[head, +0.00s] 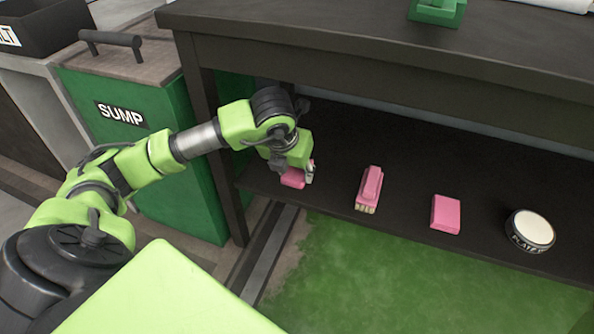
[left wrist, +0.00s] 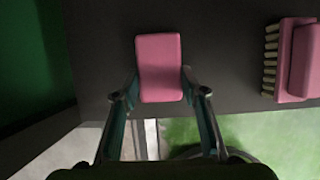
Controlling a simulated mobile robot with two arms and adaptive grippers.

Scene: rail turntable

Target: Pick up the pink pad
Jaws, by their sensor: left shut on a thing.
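A pink pad (head: 292,179) is at the left end of the dark lower shelf, partly hidden by my left gripper (head: 306,173). In the left wrist view the pad (left wrist: 159,66) is a pink block with rounded corners, between the two fingers of my left gripper (left wrist: 159,84). The fingers are shut on its sides near its lower end. I cannot tell whether it touches the shelf. A second pink pad (head: 445,213) lies farther right on the shelf. My right gripper is not in view.
A pink brush (head: 370,188) with pale bristles lies between the pads; it also shows in the left wrist view (left wrist: 293,62). A round tin (head: 530,231) stands at the right. The tabletop (head: 380,55) overhangs the shelf. A green SUMP bin (head: 150,150) stands left.

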